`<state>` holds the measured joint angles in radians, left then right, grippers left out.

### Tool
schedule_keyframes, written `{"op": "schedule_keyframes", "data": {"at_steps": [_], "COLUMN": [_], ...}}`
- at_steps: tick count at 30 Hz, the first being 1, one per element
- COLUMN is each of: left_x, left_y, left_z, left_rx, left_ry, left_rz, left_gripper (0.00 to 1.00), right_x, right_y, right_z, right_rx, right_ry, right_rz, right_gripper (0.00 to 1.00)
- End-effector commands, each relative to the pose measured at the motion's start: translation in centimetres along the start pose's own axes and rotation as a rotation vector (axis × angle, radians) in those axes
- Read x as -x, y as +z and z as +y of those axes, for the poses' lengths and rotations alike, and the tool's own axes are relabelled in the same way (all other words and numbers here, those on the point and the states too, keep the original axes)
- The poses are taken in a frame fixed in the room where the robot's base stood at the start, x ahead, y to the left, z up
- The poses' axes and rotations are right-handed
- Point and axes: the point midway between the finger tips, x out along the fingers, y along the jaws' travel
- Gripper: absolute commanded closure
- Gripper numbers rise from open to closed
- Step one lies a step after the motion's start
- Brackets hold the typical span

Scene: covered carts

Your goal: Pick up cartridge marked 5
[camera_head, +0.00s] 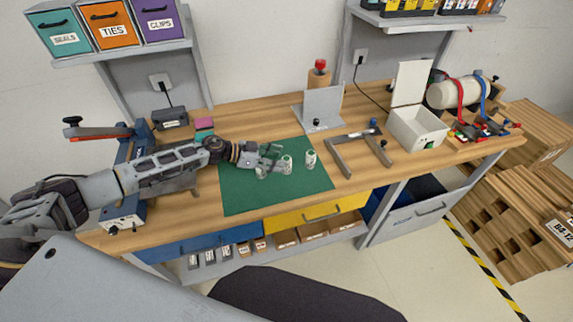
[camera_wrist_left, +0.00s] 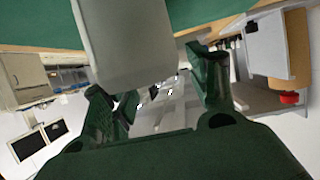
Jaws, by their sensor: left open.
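Three small white cartridges stand on the green mat (camera_head: 240,196): a left one (camera_head: 262,173), a middle one (camera_head: 286,165) and a right one (camera_head: 310,159). Their dark markings are too small to read, so I cannot tell which is 5. My left gripper (camera_head: 274,160) is open over the mat, beside the left and middle cartridges, and partly covers the left one. In the left wrist view, a large pale cartridge body (camera_wrist_left: 125,42) is close in front of the open left gripper (camera_wrist_left: 152,72), with no marking showing. I cannot tell whether the fingers touch it. My right gripper is out of view.
A grey angled plate stand (camera_head: 322,106) and a dark grey bracket (camera_head: 358,151) stand right of the mat. An open white box (camera_head: 416,131) and a clamped roll (camera_head: 455,94) are farther right. A blue-framed press (camera_head: 128,152) stands left. The mat's front is clear.

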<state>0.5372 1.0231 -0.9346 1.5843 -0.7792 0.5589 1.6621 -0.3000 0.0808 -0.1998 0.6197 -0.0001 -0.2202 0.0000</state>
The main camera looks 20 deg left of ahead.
Motion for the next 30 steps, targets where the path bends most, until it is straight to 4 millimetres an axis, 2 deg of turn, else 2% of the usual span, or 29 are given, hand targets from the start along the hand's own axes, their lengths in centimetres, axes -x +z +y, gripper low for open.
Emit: {"op": "schedule_keyframes", "data": {"at_steps": [9, 23, 26, 30], "left_x": [-1.7, -1.8, -1.8, -1.8], "left_y": [0.0, 0.0, 0.0, 0.0], "left_z": [0.0, 0.0, 0.0, 0.0], "left_rx": [0.001, 0.001, 0.001, 0.001], "left_ry": [0.000, 0.000, 0.000, 0.000], "left_rz": [0.000, 0.000, 0.000, 0.000], "left_gripper": [0.41, 0.41, 0.50, 0.68], "right_x": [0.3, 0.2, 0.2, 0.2], "right_y": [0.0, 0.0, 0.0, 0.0], "right_z": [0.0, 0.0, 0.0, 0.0], "right_rx": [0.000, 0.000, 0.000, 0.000], "right_ry": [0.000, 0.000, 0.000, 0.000], "right_rz": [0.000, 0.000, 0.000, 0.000], "right_gripper": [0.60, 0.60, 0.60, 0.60]}}
